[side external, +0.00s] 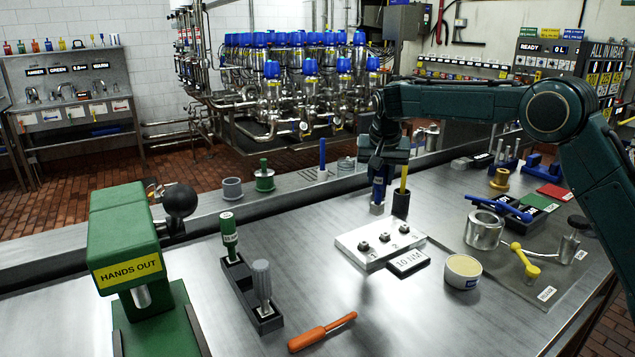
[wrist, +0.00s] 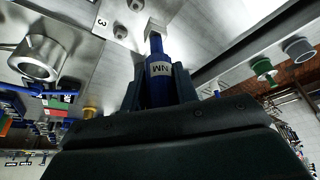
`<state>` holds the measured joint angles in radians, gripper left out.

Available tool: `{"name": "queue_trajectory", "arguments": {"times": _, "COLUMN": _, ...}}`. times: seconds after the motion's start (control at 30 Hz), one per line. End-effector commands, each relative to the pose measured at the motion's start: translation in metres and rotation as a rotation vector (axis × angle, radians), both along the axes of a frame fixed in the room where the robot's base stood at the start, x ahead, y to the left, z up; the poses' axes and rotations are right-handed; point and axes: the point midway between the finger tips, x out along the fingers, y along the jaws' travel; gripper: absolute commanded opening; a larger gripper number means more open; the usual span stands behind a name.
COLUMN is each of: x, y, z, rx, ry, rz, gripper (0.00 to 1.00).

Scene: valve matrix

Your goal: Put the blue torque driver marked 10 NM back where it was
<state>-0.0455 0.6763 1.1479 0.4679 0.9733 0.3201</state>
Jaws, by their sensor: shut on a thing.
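My gripper (side external: 382,165) points down behind the bolt plate and is shut on the blue torque driver (side external: 378,189). The driver hangs roughly upright, with a grey end (side external: 377,208) at or just above the bench; I cannot tell whether it touches. In the wrist view the blue driver (wrist: 158,88) sits between the fingers, its white label reading "NM"; the number is not legible. A black rack (side external: 238,272) at front centre holds a green driver (side external: 229,235) and a grey driver (side external: 262,283), with a gap between them.
A dark cup (side external: 401,205) stands close right of the driver.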

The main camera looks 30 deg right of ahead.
Motion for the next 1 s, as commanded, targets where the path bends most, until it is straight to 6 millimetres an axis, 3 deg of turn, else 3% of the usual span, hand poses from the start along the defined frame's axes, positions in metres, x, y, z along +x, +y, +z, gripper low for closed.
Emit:
{"name": "queue_trajectory", "arguments": {"times": 0.33, "x": 0.022, "y": 0.133, "z": 0.000, "rx": 0.006, "ry": 0.001, "rz": 0.374, "gripper": 0.00}}
{"name": "queue_trajectory", "arguments": {"times": 0.7, "x": 0.012, "y": 0.273, "z": 0.001, "rx": 0.001, "ry": -0.004, "rz": 0.764, "gripper": 0.00}}
{"name": "queue_trajectory", "arguments": {"times": 0.9, "x": -0.001, "y": 0.325, "z": 0.001, "rx": -0.004, "ry": -0.008, "rz": 0.914, "gripper": 0.00}}
{"name": "queue_trajectory", "arguments": {"times": 1.0, "x": -0.005, "y": 0.340, "z": 0.001, "rx": -0.006, "ry": -0.009, "rz": 0.957, "gripper": 0.00}}
